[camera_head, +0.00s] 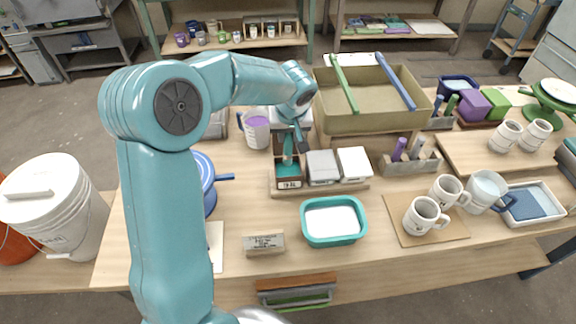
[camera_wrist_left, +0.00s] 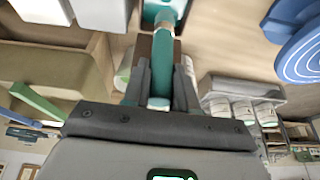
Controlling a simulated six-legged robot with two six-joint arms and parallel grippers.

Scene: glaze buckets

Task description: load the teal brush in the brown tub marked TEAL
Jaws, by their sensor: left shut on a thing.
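The brown tub (camera_head: 289,183) with a pale label, whose small lettering is hard to read, stands at the left end of a wooden holder. The teal brush (camera_head: 288,149) points down over the tub; I cannot tell whether its tip touches the glaze. My left gripper (camera_head: 301,144) is above the tub, shut on the brush. In the left wrist view the fingers (camera_wrist_left: 161,88) close on the teal handle (camera_wrist_left: 161,55). My right gripper is not in view.
A grey-lidded tub (camera_head: 322,166) and a white-lidded tub (camera_head: 354,162) stand right of the brown tub. A teal tray (camera_head: 333,238) lies in front. A large olive bin (camera_head: 375,120) stands behind, mugs (camera_head: 424,216) at right, a blue pan (camera_head: 203,180) at left.

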